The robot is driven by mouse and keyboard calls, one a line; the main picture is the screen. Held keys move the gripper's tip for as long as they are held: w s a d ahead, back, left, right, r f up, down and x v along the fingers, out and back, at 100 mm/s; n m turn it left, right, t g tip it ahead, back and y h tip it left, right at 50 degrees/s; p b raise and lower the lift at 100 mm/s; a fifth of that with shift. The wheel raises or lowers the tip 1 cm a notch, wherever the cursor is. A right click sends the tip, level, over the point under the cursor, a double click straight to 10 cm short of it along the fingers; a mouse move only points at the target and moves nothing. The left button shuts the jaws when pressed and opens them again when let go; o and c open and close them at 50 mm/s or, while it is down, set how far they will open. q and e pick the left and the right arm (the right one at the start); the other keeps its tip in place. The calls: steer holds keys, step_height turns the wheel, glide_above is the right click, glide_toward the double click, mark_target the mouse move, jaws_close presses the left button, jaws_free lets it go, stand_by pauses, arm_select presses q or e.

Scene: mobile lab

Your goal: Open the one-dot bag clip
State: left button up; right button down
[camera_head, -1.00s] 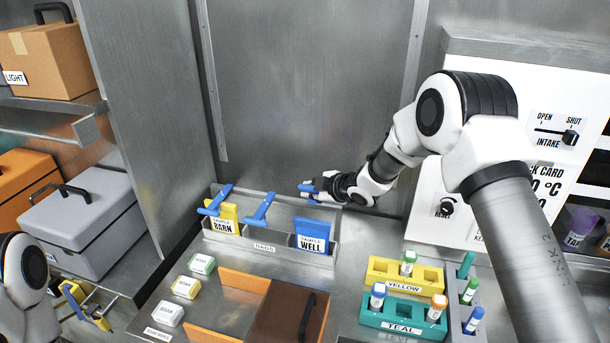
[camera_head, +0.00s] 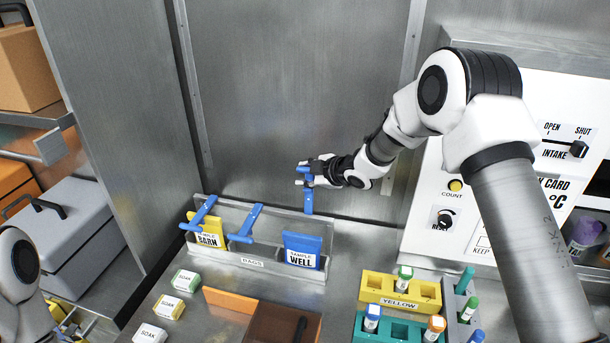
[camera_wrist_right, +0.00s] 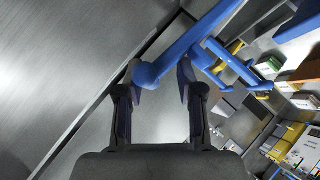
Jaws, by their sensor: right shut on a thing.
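Blue clips lie along the rear of a grey bag rack (camera_head: 252,272): a left clip (camera_head: 203,212) over the yellow BARN bag (camera_head: 207,232) and a middle clip (camera_head: 245,222). A third blue clip piece (camera_head: 308,200) stands upright behind the blue WELL bag (camera_head: 303,250). My right gripper (camera_head: 306,172) is shut on its upper end, above the rack's rear edge. In the right wrist view, the rounded end of a blue bar (camera_wrist_right: 185,45) sits between the fingertips (camera_wrist_right: 160,80). I cannot make out dots on any clip. My left gripper is out of view.
A yellow tube rack (camera_head: 372,296) and a teal rack (camera_head: 400,331) stand at front right. SOAK boxes (camera_head: 185,280) line the left of the bench. A white panel (camera_head: 455,215) with knobs rises at right. A metal wall (camera_head: 290,90) stands behind.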

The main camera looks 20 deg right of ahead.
steer(key=shift+d+f, duration=0.2)
steer(key=shift+f, duration=0.15)
